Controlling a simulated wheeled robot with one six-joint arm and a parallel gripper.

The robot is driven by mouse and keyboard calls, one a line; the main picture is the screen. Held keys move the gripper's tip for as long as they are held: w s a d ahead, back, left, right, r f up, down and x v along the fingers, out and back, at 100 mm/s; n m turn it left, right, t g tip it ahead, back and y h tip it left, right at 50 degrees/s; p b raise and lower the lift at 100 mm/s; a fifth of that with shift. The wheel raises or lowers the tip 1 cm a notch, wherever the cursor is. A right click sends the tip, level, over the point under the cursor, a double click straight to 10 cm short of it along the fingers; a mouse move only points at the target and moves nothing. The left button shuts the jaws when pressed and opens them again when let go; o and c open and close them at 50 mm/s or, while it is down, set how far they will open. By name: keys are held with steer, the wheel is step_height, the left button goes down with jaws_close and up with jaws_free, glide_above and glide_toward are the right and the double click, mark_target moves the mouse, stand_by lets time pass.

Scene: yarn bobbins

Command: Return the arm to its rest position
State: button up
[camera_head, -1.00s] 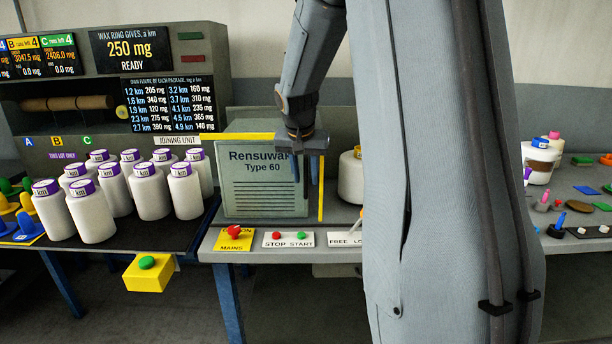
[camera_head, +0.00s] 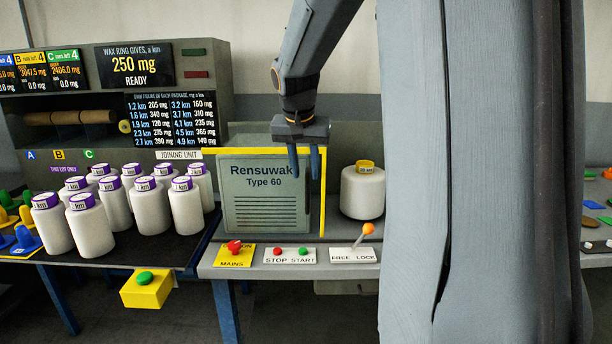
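My arm (camera_head: 470,180) fills the right half of the head view, and its forearm comes down from the top. My gripper (camera_head: 304,180) points downward in front of the right side of the green Rensuwak Type 60 machine (camera_head: 243,213). Two dark blue fingers show with a gap between them. I see nothing held between them. Whether the fingertips touch the machine's front cannot be told.
A white bobbin (camera_head: 362,195) with a yellow top stands right of the machine. Red, green and orange-knobbed controls line the bench front (camera_head: 262,272). Several purple-capped bobbins (camera_head: 150,208) stand on the left dark table. A yellow box with a green button (camera_head: 147,288) juts out at front.

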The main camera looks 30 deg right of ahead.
stand_by(0.5)
steer(key=s+a+f+n+g+y, duration=0.3)
steer(key=s+a+f+n, duration=0.5)
steer(key=s+a+f, duration=1)
steer(key=s+a, duration=0.2)
steer(key=s, duration=0.2)
steer(key=shift+s+a+f, duration=0.15)
steer(key=shift+s+f, duration=0.05)
steer(key=shift+s, duration=0.05)
stand_by(0.6)
